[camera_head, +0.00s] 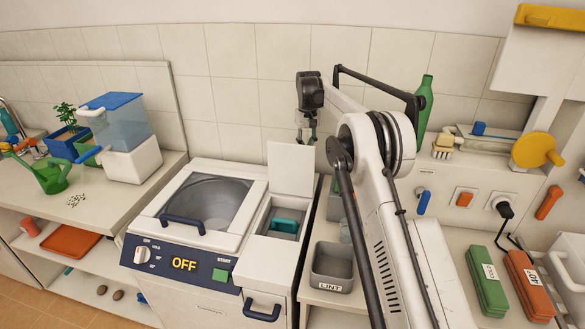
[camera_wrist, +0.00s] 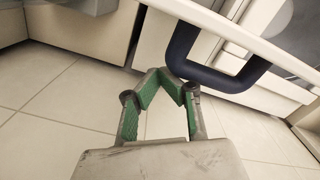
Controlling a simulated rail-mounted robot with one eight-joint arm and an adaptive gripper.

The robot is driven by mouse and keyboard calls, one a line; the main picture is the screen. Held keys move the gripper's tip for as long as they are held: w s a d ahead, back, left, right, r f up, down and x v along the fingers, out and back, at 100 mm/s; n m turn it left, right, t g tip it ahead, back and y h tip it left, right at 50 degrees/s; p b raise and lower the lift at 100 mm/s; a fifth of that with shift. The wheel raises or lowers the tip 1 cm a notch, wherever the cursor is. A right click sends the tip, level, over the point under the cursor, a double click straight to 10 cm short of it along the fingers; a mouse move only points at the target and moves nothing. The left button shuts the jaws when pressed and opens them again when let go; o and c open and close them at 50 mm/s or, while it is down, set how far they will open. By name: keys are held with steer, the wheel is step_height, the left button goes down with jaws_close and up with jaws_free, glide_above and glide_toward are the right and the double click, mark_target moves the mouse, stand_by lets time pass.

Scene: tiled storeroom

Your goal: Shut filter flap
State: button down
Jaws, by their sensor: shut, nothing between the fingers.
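The filter flap (camera_head: 291,168) is a white panel standing raised at the back of a narrow compartment on the right side of the white washer-like machine (camera_head: 176,262). A teal filter piece (camera_head: 286,225) shows inside the open compartment. My gripper (camera_head: 306,140) is by the flap's upper right corner in the head view; I cannot tell if it touches the flap. In the wrist view my gripper (camera_wrist: 167,76) has its green-padded fingers together at the tips, with nothing between them. A dark blue loop handle (camera_wrist: 218,82) shows just right of the fingertips. The flap is not clearly identifiable there.
The machine's round-windowed lid (camera_head: 203,205) is closed, and its panel reads OFF. A grey LINT bin (camera_head: 332,267) stands right of the machine. A green bottle (camera_head: 424,102) stands behind my arm. A watering can (camera_head: 45,173) and a blue-lidded tank (camera_head: 119,122) are at left.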

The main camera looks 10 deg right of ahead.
mark_target(304, 149)
steer(key=shift+s+a+r, duration=0.15)
steer(key=shift+s+r, duration=0.05)
steer(key=shift+s, duration=0.25)
steer(key=shift+s+a+r+b, duration=0.25)
steer(key=shift+s+r+b, duration=0.05)
steer(key=shift+s, duration=0.3)
steer(key=shift+s+a+r+b, duration=0.2)
steer(key=shift+s+r+b, duration=0.1)
steer(key=shift+s, duration=0.25)
steer(key=shift+s+a+r+b, duration=0.25)
steer(key=shift+s+a, duration=0.05)
steer(key=shift+s, duration=0.4)
steer(key=shift+s+a+r+b, duration=0.2)
steer(key=shift+s+a, duration=0.05)
steer(key=shift+s, duration=0.4)
steer(key=shift+s+a+r+b, duration=0.1)
steer(key=shift+s+a+b, duration=0.15)
steer(key=shift+s, duration=0.45)
steer(key=shift+s+a+r+b, duration=0.1)
steer(key=shift+s+a+b, duration=0.15)
steer(key=shift+s, duration=0.4)
